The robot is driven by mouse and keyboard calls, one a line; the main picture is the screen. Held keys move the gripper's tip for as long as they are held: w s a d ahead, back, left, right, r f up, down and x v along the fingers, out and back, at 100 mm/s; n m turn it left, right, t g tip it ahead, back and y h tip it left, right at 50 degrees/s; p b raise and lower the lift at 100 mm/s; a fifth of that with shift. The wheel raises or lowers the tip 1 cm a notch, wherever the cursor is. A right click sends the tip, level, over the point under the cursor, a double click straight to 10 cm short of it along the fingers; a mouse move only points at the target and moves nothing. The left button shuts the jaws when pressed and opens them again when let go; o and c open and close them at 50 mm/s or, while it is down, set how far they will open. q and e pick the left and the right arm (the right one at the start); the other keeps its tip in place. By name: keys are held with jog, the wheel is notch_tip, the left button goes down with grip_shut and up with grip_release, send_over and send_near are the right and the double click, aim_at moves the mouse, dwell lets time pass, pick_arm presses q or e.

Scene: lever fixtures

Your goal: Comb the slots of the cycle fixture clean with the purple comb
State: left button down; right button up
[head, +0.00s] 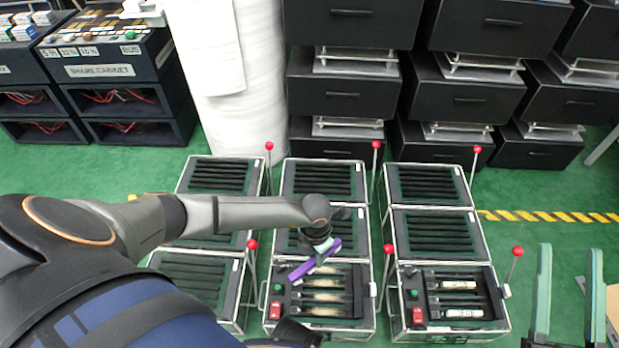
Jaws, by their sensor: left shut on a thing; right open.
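The purple comb (300,271) is held tilted in my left gripper (322,250), over the far part of the front middle fixture (372,310). This fixture has several dark slots with pale, brownish material in them, a green button and a red switch. I cannot tell whether the comb touches the slots. My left gripper is shut on the comb, and my arm hides part of the fixtures behind. My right gripper (570,292) is open and empty at the lower right, beside the fixtures, with its two pale green fingers wide apart.
The front right fixture (500,318) holds white cylinders in its slots. More slotted fixtures, such as the back right one (467,187), stand in rows, with upright red-knobbed levers (477,149) beside them. Black drawers (345,97) stand behind. Green floor is free at right.

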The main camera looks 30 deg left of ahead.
jog(key=shift+s+a+r+n+y+b, duration=0.5)
jog(key=shift+s+r+n+y+b, duration=0.45)
jog(key=shift+s+n+y+b, duration=1.55)
pick_arm(q)
notch_tip(320, 180, down, 18)
jog(key=a+n+b, duration=0.1)
jog(key=n+b, duration=0.5)
jog(key=n, duration=0.3)
jog(key=shift+s+a+r, duration=0.2)
jog(key=shift+s, duration=0.2)
pick_arm(e)
jog(key=shift+m+y, duration=0.3)
jog(key=shift+y, duration=0.1)
jog(key=f, duration=0.5)
jog(key=shift+a+f, duration=0.35)
jog(key=shift+f, duration=0.05)
